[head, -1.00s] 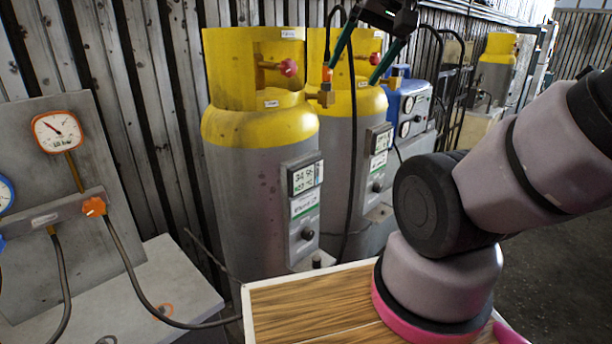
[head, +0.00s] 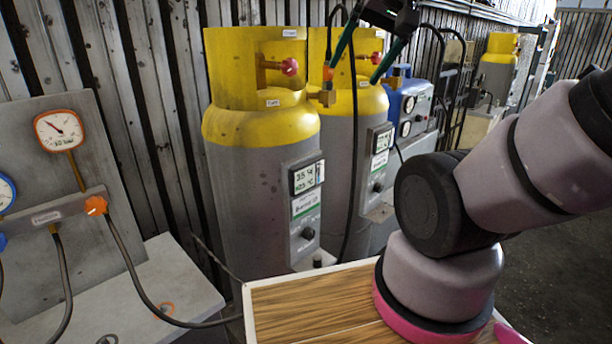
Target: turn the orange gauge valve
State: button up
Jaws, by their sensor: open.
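The orange gauge valve (head: 95,205) is a small orange knob at the right end of the grey manifold bar (head: 62,213) on the left. An orange-rimmed gauge (head: 60,130) sits above it, joined by a thin brass-coloured pipe. A dark hose runs down from the valve to the lower right. My gripper (head: 359,60) is at the top centre, with two dark green fingers spread apart and pointing down. It is open, in front of the second yellow-and-grey cylinder, far to the right of the valve and apart from it.
Two large yellow-topped grey cylinders (head: 262,190) stand between the gauge panel and my arm. Each has a red valve knob and a display box. A black hose (head: 353,140) hangs by my gripper. A blue device (head: 408,102) stands behind. A wooden board (head: 310,305) lies in front.

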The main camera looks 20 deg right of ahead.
aim_at(94, 205)
jog(key=j+u, duration=0.2)
jog(key=u, duration=1.3)
